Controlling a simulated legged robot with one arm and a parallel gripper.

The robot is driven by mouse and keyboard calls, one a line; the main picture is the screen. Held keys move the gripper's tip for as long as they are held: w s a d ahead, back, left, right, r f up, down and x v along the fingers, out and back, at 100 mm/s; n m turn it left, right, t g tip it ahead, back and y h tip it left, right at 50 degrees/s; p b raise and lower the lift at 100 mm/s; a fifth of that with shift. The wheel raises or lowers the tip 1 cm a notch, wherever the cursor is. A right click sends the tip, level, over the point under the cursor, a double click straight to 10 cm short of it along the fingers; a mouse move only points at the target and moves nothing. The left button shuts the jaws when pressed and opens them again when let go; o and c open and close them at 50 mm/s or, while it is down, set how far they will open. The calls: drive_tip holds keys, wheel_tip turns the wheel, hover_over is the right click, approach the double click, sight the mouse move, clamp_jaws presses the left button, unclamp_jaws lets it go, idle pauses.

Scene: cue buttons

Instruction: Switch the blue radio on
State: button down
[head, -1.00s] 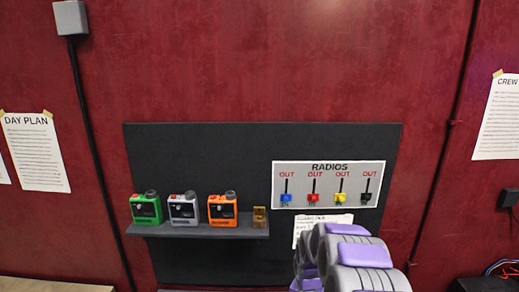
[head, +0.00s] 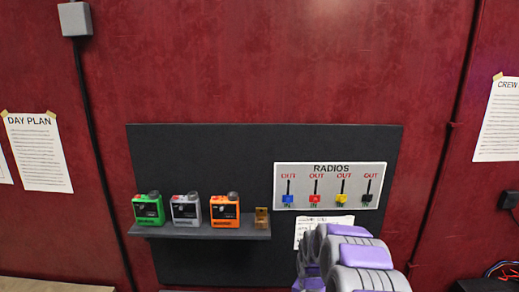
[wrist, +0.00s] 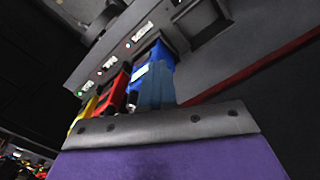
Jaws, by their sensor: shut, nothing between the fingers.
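The blue radio (wrist: 156,72) stands in the wrist view beside a red radio (wrist: 115,90) and a yellow radio (wrist: 86,113), in a row against a dark rack with labels and small lights. My gripper (wrist: 160,122) shows as a grey bar and purple body across the bottom of that view, shut and empty, close to the blue radio. I cannot tell whether they touch. The blue radio and my gripper are not visible in the head view. The RADIOS panel (head: 330,169) there has a blue marker (head: 288,198) low on its track, near IN.
A shelf (head: 200,233) on the dark board holds green (head: 148,209), grey (head: 185,210) and orange (head: 224,211) devices and a small amber block (head: 262,218). A white note (head: 325,222) hangs below the panel, partly behind my arm.

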drive_tip(key=shift+d, duration=0.55)
drive_tip(key=shift+s, duration=0.2)
idle(0.3)
wheel_tip(320, 180, up, 6)
drive_tip(key=p, duration=0.1)
drive_tip(key=shift+s, duration=0.25)
idle(0.4)
drive_tip(key=shift+w+f+b, duration=0.1)
drive_tip(key=shift+b, duration=0.7)
drive_tip(key=a+r+b, duration=0.1)
drive_tip(key=b, duration=0.8)
drive_tip(key=shift+a, duration=0.2)
